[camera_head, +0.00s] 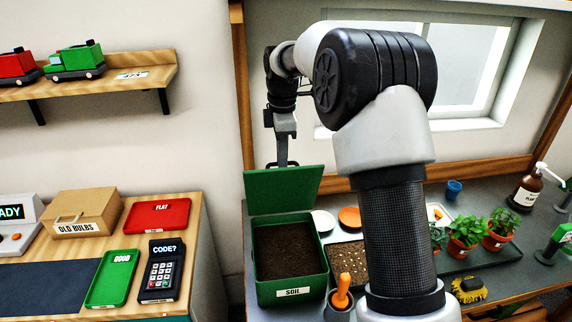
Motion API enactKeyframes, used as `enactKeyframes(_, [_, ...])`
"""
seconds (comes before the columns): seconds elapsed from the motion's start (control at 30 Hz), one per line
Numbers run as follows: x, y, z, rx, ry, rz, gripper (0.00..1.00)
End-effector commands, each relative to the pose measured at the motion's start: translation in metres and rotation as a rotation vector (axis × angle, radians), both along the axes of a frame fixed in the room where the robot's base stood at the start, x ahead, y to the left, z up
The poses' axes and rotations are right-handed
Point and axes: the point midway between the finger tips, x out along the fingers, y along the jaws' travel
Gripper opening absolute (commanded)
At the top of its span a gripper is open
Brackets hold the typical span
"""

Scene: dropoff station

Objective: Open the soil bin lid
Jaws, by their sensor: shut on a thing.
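The green soil bin (291,291), labelled SOIL, stands on the grey bench in the head view. Dark soil fills its inside and shows from above. Its green lid (284,190) stands raised at the bin's back edge, tilted up and away from the opening. My gripper (286,163) is at the lid's top edge, reaching down from above. It is shut there, on what looks like the lid's edge or handle; the exact contact is small and partly hidden behind the lid.
A tray of pebbly soil (347,262) and an orange-handled tool (342,288) stand right of the bin. Potted plants (467,232) and a brown pump bottle (525,190) are farther right. A counter with a card terminal (160,270) is at left. My arm hides part of the bench.

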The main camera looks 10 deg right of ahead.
Motion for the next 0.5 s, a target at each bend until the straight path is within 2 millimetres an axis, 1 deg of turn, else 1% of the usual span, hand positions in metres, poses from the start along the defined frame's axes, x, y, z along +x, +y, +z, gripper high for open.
enactKeyframes(0.03, [0.01,-0.001,-0.007,0.0,0.015,-0.005,0.0])
enactKeyframes(0.2, [0.039,-0.002,-0.008,-0.002,0.019,-0.005,0.0])
enactKeyframes(0.4, [0.061,-0.001,-0.01,-0.003,0.024,-0.004,0.0])
enactKeyframes(0.5, [0.068,-0.001,-0.011,-0.003,0.026,-0.004,0.0])
